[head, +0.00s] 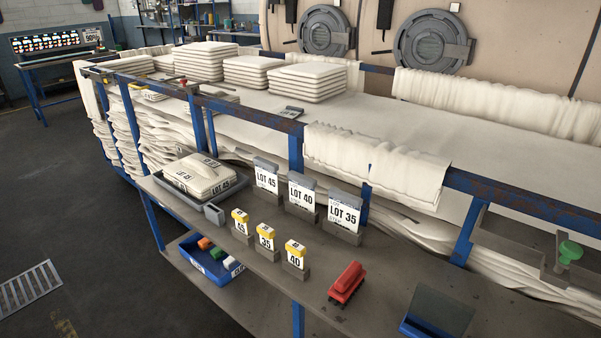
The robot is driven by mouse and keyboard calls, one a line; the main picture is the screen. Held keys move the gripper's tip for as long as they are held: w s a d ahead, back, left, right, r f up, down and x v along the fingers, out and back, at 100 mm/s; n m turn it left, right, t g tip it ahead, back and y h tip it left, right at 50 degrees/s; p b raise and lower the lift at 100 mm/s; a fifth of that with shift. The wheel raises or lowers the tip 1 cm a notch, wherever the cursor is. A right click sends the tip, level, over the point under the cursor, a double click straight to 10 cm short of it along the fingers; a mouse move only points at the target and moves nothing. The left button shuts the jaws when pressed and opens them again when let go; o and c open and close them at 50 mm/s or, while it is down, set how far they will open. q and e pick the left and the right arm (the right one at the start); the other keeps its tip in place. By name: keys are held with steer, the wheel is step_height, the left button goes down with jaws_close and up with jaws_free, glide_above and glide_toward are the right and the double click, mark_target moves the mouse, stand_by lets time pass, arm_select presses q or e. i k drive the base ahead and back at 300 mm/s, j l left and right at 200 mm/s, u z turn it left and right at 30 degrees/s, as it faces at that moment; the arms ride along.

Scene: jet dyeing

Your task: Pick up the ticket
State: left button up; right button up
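Several labelled pieces that could be the ticket stand on the grey shelf. Three small yellow-topped tags stand in a row: tag 45 (241,228), tag 35 (266,240) and tag 40 (295,258). Behind them, three larger white cards stand upright in grey holders: LOT 45 (266,180), LOT 40 (301,196) and LOT 35 (344,215). I cannot tell which one is the ticket. Neither of my grippers shows in the head view.
A grey tray (214,213) with folded cloth labelled 45 sits left on the shelf (240,268). A red stamp-like block (347,283) and a dark blue slanted box (437,314) lie right. A blue bin (209,268) is below. The blue-railed cloth table is behind.

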mark_target(265, 171)
steer(key=i+j+z, duration=0.4)
steer(key=j+z, duration=0.15)
steer(key=i+j+z, duration=0.15)
steer(key=j+z, duration=0.15)
steer(key=j, duration=0.15)
